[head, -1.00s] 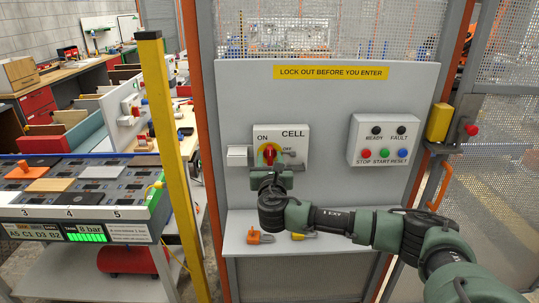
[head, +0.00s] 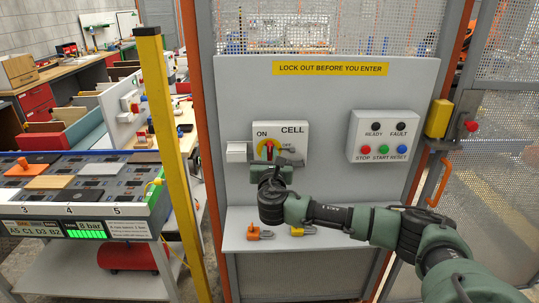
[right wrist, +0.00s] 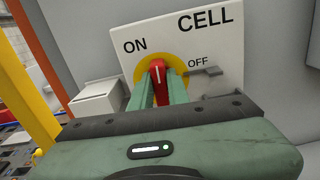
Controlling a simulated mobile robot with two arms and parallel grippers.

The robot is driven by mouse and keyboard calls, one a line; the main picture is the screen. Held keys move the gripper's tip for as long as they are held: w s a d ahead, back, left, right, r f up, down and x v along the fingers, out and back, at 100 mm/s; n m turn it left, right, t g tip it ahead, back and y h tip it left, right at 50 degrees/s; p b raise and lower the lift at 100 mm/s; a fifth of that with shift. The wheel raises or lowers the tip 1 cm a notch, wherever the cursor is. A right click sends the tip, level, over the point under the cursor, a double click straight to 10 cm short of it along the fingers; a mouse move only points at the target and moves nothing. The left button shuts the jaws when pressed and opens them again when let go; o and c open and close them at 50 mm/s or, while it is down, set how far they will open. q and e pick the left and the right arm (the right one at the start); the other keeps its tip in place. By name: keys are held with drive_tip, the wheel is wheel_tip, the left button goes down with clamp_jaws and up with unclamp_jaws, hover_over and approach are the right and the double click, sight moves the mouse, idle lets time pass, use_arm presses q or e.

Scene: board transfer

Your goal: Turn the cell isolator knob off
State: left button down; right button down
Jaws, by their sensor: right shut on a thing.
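The cell isolator knob (right wrist: 158,80) is a red handle on a yellow round plate (right wrist: 183,65), on a white box (head: 293,131) marked ON, OFF and CELL. In the right wrist view the knob stands nearly upright, tilted a little toward ON at its top. My right gripper (right wrist: 160,90) is shut on the knob, one green finger on each side of it. In the head view my right gripper (head: 270,158) covers the lower part of the knob. A grey hasp (right wrist: 203,72) sticks out beside OFF. My left gripper is not in view.
A ledge (head: 340,237) below the panel holds an orange padlock (head: 254,233) and a yellow padlock (head: 302,230). A push-button box (head: 383,137) is at the right. A yellow post (head: 172,160) stands at the left.

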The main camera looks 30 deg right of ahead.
drive_tip(key=m, duration=0.1)
drive_tip(key=m+b, duration=0.1)
drive_tip(key=m, duration=0.1)
drive_tip(key=m+b, duration=0.1)
drive_tip(key=shift+s+d+f+m, duration=0.1)
drive_tip(key=shift+f+m, duration=0.2)
drive_tip(key=shift+m, duration=0.1)
drive_tip(key=m+b, duration=0.2)
drive_tip(key=m, duration=0.2)
drive_tip(key=shift+b, duration=0.4)
drive_tip(key=m+b, duration=0.2)
drive_tip(key=m, duration=0.3)
drive_tip(key=shift+d+f, duration=0.1)
drive_tip(key=shift+f, duration=0.05)
drive_tip(key=shift+m+b, duration=0.7)
drive_tip(key=shift+m, duration=1)
drive_tip(key=c, duration=1.4)
unclamp_jaws()
drive_tip(key=shift+s, duration=0.1)
drive_tip(key=shift+o, duration=0.2)
